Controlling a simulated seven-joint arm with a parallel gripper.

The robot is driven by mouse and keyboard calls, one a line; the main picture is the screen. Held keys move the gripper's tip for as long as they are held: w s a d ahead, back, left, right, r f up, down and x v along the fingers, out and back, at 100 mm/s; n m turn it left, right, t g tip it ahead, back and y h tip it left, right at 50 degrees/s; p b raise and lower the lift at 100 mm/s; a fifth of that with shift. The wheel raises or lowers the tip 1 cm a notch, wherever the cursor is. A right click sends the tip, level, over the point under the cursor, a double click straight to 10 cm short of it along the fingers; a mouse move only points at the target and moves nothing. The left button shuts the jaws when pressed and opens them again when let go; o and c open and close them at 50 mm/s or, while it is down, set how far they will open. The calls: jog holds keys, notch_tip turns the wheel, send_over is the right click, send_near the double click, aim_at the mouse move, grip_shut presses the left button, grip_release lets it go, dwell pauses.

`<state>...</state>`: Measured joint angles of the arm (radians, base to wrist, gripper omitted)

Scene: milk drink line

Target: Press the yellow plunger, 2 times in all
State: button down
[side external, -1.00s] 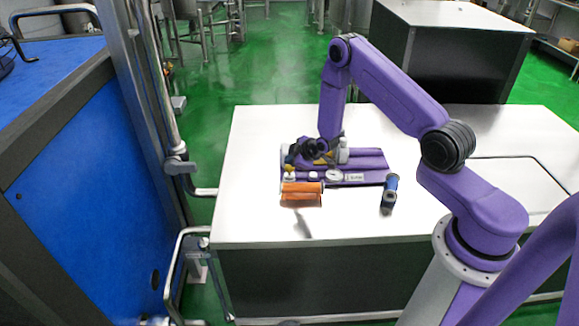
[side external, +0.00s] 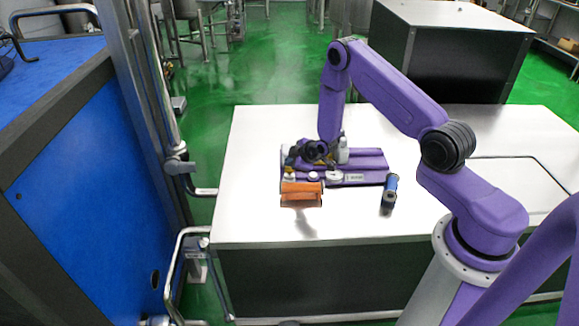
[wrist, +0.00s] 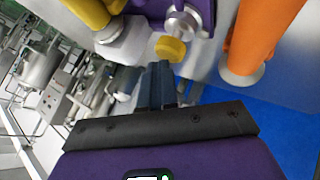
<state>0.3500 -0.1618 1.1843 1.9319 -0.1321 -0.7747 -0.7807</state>
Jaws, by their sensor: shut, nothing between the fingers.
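A round yellow cap (wrist: 170,48), which looks like the yellow plunger, sits just beyond my fingertips in the wrist view. A larger yellow piece on a white block (wrist: 125,42) is to its left. My gripper (wrist: 158,72) is shut and empty, its dark fingertips close below the yellow cap; I cannot tell whether they touch it. In the side view my gripper (side external: 318,153) is low over the left part of the purple fixture (side external: 368,160). There my wrist hides most of the yellow parts.
An orange cylinder (wrist: 262,40) stands to the right in the wrist view; orange parts (side external: 301,194) show at the fixture's front left. A blue cylinder (side external: 389,190) is at the right front. A white bottle (side external: 343,149) stands close behind my gripper. The white table (side external: 255,150) is clear at left.

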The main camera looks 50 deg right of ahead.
jog(key=shift+f, duration=0.65)
dwell(0.8)
jog(key=shift+r, duration=1.5)
jog(key=shift+r, duration=2.5)
